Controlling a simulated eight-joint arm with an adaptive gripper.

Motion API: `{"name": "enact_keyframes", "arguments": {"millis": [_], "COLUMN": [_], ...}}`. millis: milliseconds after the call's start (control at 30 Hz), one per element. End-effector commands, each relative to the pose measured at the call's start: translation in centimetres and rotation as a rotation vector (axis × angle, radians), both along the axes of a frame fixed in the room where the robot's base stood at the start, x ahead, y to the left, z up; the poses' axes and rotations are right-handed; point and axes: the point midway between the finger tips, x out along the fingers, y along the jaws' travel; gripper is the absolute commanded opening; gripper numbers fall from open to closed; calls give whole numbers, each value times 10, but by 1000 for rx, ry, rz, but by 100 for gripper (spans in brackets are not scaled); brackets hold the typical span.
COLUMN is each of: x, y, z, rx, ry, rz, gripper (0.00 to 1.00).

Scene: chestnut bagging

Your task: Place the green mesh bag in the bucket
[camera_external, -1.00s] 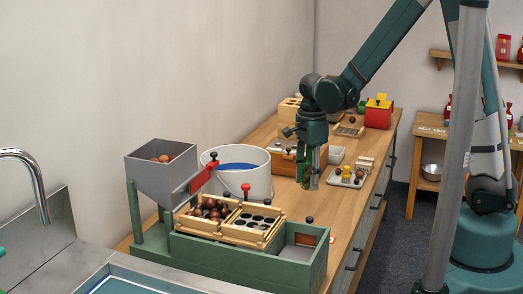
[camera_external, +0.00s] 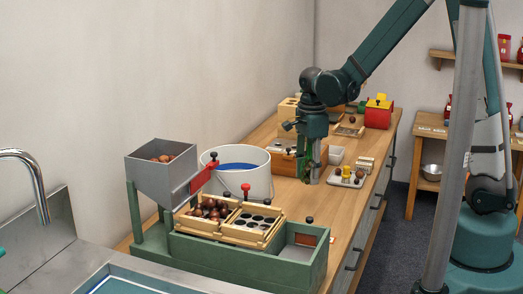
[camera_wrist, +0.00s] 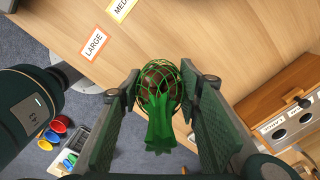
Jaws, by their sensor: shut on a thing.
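The green mesh bag (camera_wrist: 160,95) shows in the wrist view between my fingers, with brown chestnuts inside and its gathered green end toward the camera. My gripper (camera_wrist: 163,100) is shut on it. In the external view my gripper (camera_external: 310,178) points down above the wooden counter, right of the bucket; a little green shows between its fingers, and the bag is mostly hidden there. The white bucket (camera_external: 259,182) stands upright on the counter, with a blue inside and a thin handle.
A grey hopper (camera_external: 160,170) on a green stand and wooden trays (camera_external: 245,238) with chestnuts stand in front of the bucket. A small tray (camera_external: 345,182) with a yellow item lies right of my gripper. The wall is behind the bucket.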

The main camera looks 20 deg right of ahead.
Motion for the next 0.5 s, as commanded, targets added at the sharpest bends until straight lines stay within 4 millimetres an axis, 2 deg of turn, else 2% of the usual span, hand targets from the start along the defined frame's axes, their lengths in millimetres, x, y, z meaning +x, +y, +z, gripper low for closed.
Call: {"name": "enact_keyframes", "arguments": {"millis": [167, 500], "x": [-1, -1], "y": [0, 0], "z": [28, 103], "rx": [0, 0], "ry": [0, 0], "rz": [0, 0], "gripper": [20, 20]}}
